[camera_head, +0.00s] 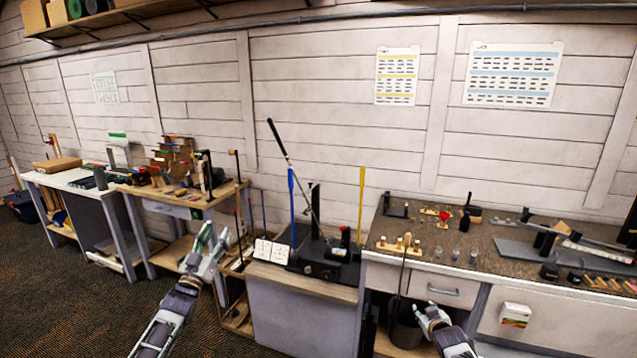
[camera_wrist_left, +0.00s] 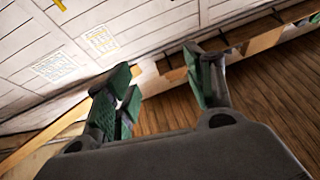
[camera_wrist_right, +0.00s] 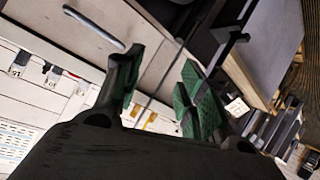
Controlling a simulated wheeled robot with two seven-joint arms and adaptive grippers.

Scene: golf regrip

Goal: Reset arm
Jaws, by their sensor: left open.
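My left gripper (camera_head: 215,243) is raised in front of the left workbench in the head view. It is open, and nothing shows between its green-padded fingers (camera_wrist_left: 160,95) in the left wrist view. My right gripper (camera_head: 431,314) is low in front of the right bench's drawers, beside a dark bucket. Its green-padded fingers (camera_wrist_right: 155,95) stand apart in the right wrist view with nothing held between them. A golf club (camera_head: 291,165) leans in the black fixture (camera_head: 325,262) on the middle cabinet, away from both grippers.
The right bench (camera_head: 432,256) carries small tools, clamps and jars. The left bench (camera_head: 222,192) holds stacked parts. A dark bucket (camera_head: 405,330) stands below the right bench with a thin shaft in it. Blue (camera_head: 292,205) and yellow (camera_head: 361,205) rods stand upright at the middle cabinet. Floor at left is clear.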

